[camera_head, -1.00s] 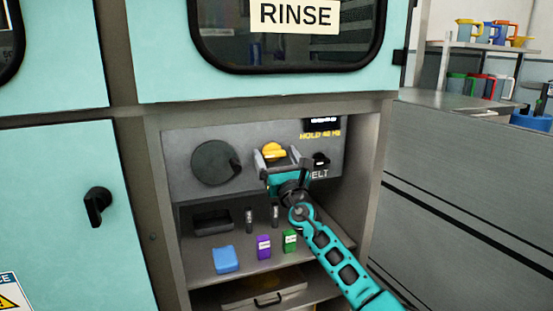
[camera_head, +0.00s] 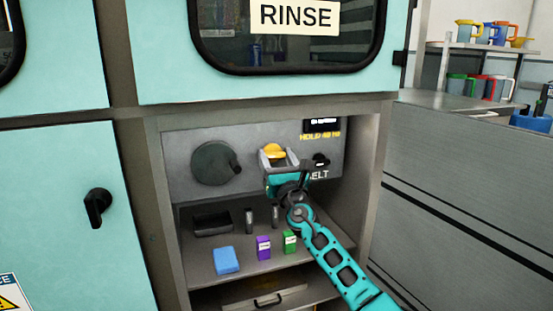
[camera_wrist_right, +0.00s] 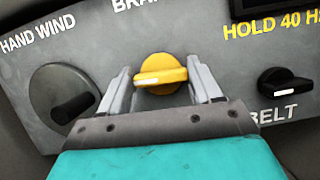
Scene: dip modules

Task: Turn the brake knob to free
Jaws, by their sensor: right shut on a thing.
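The yellow brake knob (camera_head: 274,149) sits on the grey control panel (camera_head: 183,148) in the recess under the RINSE window. In the right wrist view the knob (camera_wrist_right: 158,72) has a ridge lying nearly level, with a white mark at its left end. The label above it is cut off after "BRA". My right gripper (camera_head: 276,156) is shut on the knob, one finger on each side of it. In the right wrist view the fingers (camera_wrist_right: 160,80) reach up to the panel face. My left gripper is not in view.
A hand-wind wheel (camera_head: 214,163) is left of the knob, and a black belt knob (camera_head: 321,160) is close on the right. Below, a shelf holds a black tray (camera_head: 212,223), a blue block (camera_head: 226,260), and purple and green boxes.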

